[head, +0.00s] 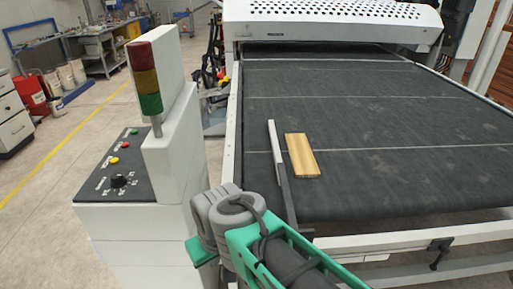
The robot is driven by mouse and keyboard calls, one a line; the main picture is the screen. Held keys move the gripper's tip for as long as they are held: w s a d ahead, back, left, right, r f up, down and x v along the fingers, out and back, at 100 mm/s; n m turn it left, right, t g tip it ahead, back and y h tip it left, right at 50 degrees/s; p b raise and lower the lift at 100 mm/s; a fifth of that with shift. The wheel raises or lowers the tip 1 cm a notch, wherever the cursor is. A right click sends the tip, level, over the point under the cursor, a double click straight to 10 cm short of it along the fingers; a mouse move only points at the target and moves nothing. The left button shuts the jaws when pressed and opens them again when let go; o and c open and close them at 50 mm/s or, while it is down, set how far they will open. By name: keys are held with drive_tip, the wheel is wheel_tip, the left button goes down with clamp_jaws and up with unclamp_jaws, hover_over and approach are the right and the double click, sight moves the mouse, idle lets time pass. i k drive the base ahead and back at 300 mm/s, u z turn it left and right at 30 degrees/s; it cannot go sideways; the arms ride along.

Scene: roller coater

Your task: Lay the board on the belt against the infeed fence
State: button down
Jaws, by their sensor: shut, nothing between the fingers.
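The board (302,156), a short light-wood plank, lies flat on the dark belt (390,140) near its front left. The infeed fence (276,152), a narrow pale bar, stands just left of the board and runs nearly parallel to it. A narrow dark strip shows between them, so I cannot tell whether they touch. No gripper is around the board. My grey and green arm crosses the bottom of the view in front of the belt, and my gripper does not show.
A control post with a red, yellow and green signal light (146,80) and a button panel (118,165) stands left of the belt, close to my arm. The coater's white perforated hood (335,15) spans the far end. The belt right of the board is clear.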

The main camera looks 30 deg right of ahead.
sight(304, 165)
drive_tip(key=u, duration=1.6)
drive_tip(key=k, duration=1.5)
drive_tip(key=z, duration=1.9)
drive_tip(key=i, duration=1)
drive_tip(key=u, duration=0.05)
